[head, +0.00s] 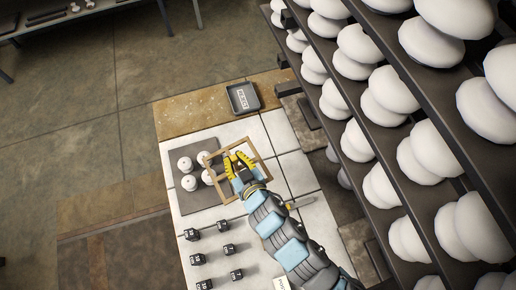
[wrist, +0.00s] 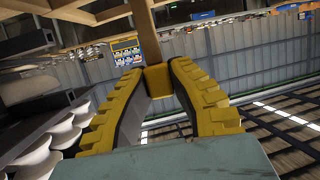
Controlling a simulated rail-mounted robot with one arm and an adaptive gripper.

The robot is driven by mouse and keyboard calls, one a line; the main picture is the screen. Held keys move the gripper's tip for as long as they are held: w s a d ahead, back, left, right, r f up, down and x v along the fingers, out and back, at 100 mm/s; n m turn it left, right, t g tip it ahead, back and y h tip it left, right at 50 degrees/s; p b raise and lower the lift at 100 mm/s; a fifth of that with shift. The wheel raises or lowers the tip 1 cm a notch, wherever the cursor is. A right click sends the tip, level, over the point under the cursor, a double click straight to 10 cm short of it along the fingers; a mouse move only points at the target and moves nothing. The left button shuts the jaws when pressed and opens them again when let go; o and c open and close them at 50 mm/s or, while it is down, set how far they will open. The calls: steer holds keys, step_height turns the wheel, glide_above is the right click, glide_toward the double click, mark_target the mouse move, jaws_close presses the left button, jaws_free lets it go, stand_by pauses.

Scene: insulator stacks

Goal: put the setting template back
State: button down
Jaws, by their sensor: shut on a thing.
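The setting template, a tan wooden frame (head: 262,150), is held above the table in the head view. My gripper (head: 238,162), with yellow fingers, is shut on one bar of it. In the wrist view the yellow fingertips (wrist: 158,72) close on a wooden bar (wrist: 146,32) that runs up from between them. Several white insulator pieces (head: 184,164) stand on a dark grey mat (head: 205,148), to the left of and partly under the frame. The frame's exact height above the table cannot be told.
A dark tray with a label (head: 243,97) lies at the table's far edge. Several black numbered blocks (head: 192,234) stand on the white tabletop (head: 290,175). A rack of white insulators (head: 385,90) rises close on the right. A yellow-handled tool (head: 300,203) lies beside my arm.

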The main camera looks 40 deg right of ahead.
mark_target(271, 176)
steer(key=s+d+f+b, duration=0.2)
steer(key=f, duration=0.1)
steer(key=s+d+f+m+h+b, duration=0.1)
steer(key=s+d+f+b, duration=0.1)
steer(key=s+b, duration=0.1)
steer(key=s+d+f+m+g+h+b, duration=0.1)
steer(key=s+d+f+b, duration=0.1)
steer(key=s+f, duration=0.1)
steer(key=shift+s+d+f, duration=0.2)
steer(key=shift+d+f, duration=0.15)
steer(key=w+d+f+b, duration=0.7)
steer(key=w+f+b, duration=0.5)
steer(key=b, duration=0.2)
steer(key=shift+f+b, duration=0.3)
steer(key=shift+f, duration=0.05)
steer(key=shift+d+f, duration=0.1)
steer(key=c, duration=1.1)
jaws_free()
